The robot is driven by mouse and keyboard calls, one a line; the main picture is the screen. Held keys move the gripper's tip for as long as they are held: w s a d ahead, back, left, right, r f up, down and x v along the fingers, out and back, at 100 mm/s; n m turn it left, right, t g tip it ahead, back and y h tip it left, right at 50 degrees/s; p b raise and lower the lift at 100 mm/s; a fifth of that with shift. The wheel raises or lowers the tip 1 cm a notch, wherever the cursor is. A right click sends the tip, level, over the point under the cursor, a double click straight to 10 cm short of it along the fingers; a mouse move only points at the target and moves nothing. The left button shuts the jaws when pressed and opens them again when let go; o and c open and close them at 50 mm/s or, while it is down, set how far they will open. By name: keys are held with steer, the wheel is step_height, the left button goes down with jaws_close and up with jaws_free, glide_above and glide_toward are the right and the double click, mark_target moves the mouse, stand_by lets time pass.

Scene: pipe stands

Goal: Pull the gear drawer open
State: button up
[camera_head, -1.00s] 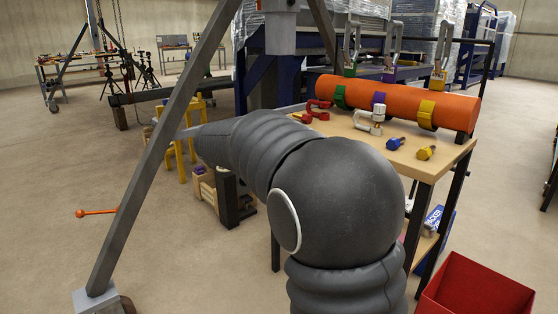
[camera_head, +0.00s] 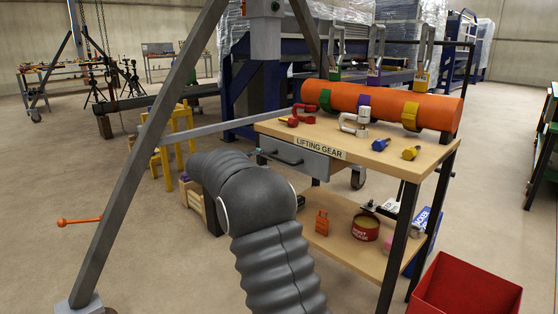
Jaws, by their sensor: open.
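The gear drawer (camera_head: 312,163) has a grey front under the wooden top of the workbench, beside a "LIFTING GEAR" label (camera_head: 320,148). A dark bar handle (camera_head: 281,156) runs across its front. The drawer front sits close under the tabletop edge and looks shut. My gripper is not in view; the far end of the arm is hidden or turned away. I see nothing touching the handle.
The bench top (camera_head: 385,170) holds an orange pipe (camera_head: 385,103), shackles and small blue and yellow parts. The lower shelf (camera_head: 350,235) holds a tin and an orange tag. A grey slanted stand leg (camera_head: 150,150) rises on the left. A red bin (camera_head: 465,285) stands at right front.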

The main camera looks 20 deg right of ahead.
mark_target(278, 159)
steer(key=x, duration=0.7)
steer(key=shift+d, duration=0.15)
jaws_close()
